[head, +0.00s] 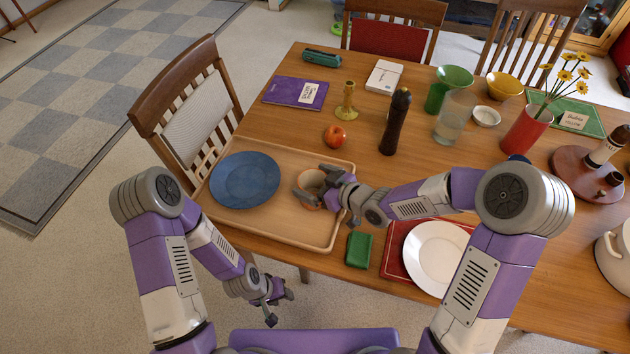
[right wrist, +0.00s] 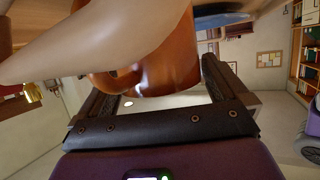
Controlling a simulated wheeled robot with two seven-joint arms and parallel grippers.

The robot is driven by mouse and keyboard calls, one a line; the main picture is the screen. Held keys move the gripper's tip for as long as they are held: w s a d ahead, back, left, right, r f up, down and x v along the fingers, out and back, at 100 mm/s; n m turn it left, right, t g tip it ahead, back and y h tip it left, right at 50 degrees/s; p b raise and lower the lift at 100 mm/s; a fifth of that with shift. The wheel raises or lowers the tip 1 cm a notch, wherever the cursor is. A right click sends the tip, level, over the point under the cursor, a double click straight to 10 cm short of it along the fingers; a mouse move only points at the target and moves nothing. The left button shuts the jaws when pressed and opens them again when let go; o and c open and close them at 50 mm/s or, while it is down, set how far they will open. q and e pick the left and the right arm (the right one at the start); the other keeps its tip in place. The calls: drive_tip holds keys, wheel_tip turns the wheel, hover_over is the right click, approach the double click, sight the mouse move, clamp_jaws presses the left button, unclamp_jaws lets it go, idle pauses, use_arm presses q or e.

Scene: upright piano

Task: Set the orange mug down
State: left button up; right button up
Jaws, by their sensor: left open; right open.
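The orange mug (head: 309,181) is at the right part of the wooden tray (head: 275,230), to the right of a blue plate (head: 245,180). It looks upright in the head view; whether its base touches the tray is hidden. My right gripper (head: 318,184) is open, with its fingers on either side of the mug. In the right wrist view the mug (right wrist: 178,62) shows between the two spread fingers (right wrist: 155,85), partly covered by a pale curved shape. My left gripper (head: 276,299) is open and empty, low in front of the table.
A red apple (head: 334,136), a yellow candlestick (head: 346,101) and a dark pepper mill (head: 396,121) stand beyond the tray. A green block (head: 358,250) and a white plate (head: 436,258) lie right of it. A chair (head: 190,110) stands at the table's left.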

drive_tip(key=p+v, duration=0.2)
drive_tip(key=v, duration=0.3)
drive_tip(key=p+v, duration=0.1)
drive_tip(key=v, duration=0.4)
drive_tip(key=shift+s+d+r+p, duration=0.1)
drive_tip(key=shift+d+r+p, duration=0.2)
drive_tip(key=shift+r+p, duration=0.1)
drive_tip(key=shift+s+d+r, duration=0.15)
drive_tip(key=shift+s+d, duration=0.3)
